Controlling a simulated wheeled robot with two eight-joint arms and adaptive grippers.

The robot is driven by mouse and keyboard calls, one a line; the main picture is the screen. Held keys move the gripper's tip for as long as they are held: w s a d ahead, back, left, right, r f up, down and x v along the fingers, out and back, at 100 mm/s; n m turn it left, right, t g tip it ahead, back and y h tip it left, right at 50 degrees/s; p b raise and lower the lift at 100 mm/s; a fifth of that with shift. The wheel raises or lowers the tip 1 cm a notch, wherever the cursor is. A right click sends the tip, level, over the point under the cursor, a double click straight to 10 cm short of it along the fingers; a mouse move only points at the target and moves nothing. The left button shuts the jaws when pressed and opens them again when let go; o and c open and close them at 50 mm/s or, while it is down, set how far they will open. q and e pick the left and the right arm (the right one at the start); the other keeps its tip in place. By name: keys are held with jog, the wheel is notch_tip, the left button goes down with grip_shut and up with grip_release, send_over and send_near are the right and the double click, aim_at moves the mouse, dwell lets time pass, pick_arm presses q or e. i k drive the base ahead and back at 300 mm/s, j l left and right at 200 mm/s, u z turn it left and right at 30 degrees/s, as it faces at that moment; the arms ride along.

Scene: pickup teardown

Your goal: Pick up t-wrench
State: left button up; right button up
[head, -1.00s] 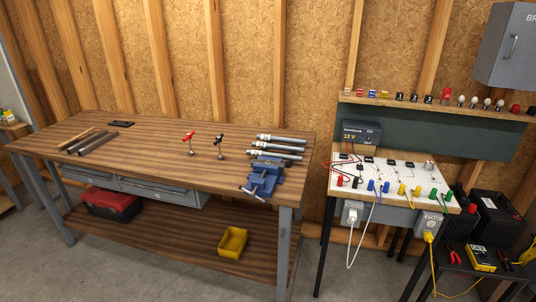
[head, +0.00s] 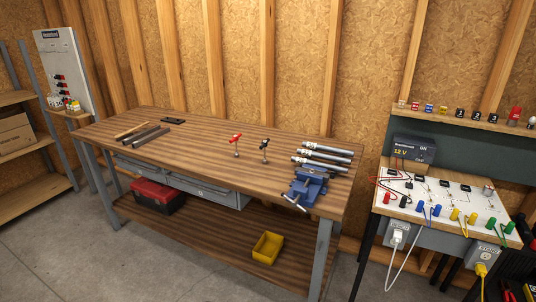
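Two small T-shaped tools stand upright on the wooden workbench (head: 200,148), near its middle. One has a red top (head: 235,138); the other, just to its right, has a black top (head: 264,143). Either may be the t-wrench; at this size I cannot tell which. Neither of my grippers shows in the head view, and nothing is seen touching these tools.
A blue vise (head: 308,187) and several metal tubes (head: 325,153) lie at the bench's right end. Dark bars (head: 150,137) lie at left. A red toolbox (head: 155,196) and yellow bin (head: 268,247) sit on the lower shelf. Grey floor (head: 70,255) is open in front.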

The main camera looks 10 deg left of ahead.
aim_at(236, 137)
jog(key=i+j+z, duration=0.25)
jog(key=i+j, duration=0.15)
jog(key=j, duration=0.2)
jog(key=i+j+z, duration=0.1)
jog(key=j, duration=0.25)
jog(key=i+j+z, duration=0.25)
jog(key=i+j, duration=0.15)
jog(key=j, duration=0.3)
jog(key=i+j+z, duration=0.15)
jog(key=j, duration=0.25)
